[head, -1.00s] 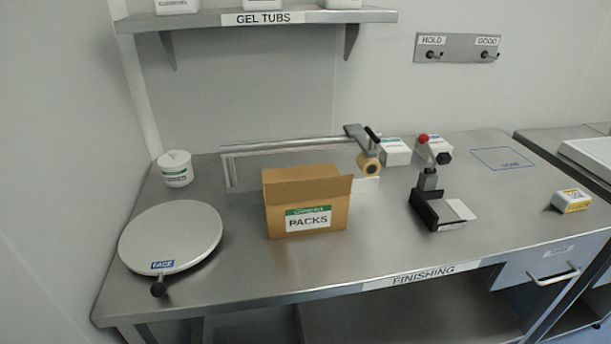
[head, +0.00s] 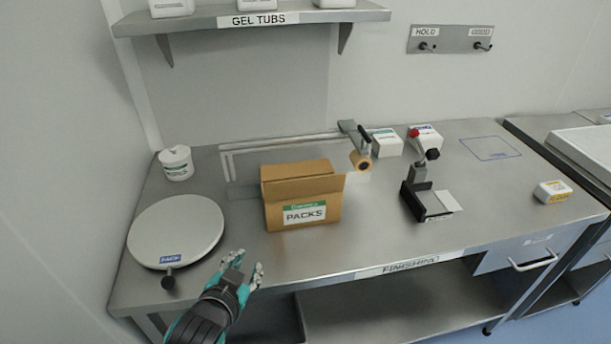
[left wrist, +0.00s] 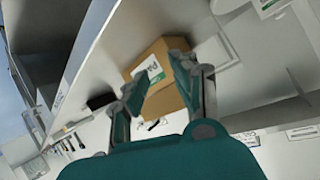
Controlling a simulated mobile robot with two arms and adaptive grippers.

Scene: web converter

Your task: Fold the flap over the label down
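The brown cardboard box (head: 285,211) stands on the steel bench, with a green and white PACKS label (head: 305,213) on its front. A flap (head: 300,186) stands up along the top edge above the label; another flap sticks out at the right end. The box's inside is hidden. My left gripper (head: 246,267) is at the bench's front edge, in front of and left of the box, apart from it. In the left wrist view, its two fingers (left wrist: 152,82) are spread and empty, with the box (left wrist: 160,62) beyond them. My right gripper is not in view.
A round turntable (head: 176,232) with a black knob is left of the box, a white tub (head: 176,163) behind it. A tape dispenser (head: 360,158) is behind right, and a black stand (head: 424,200) is further right. The bench between box and front edge is clear.

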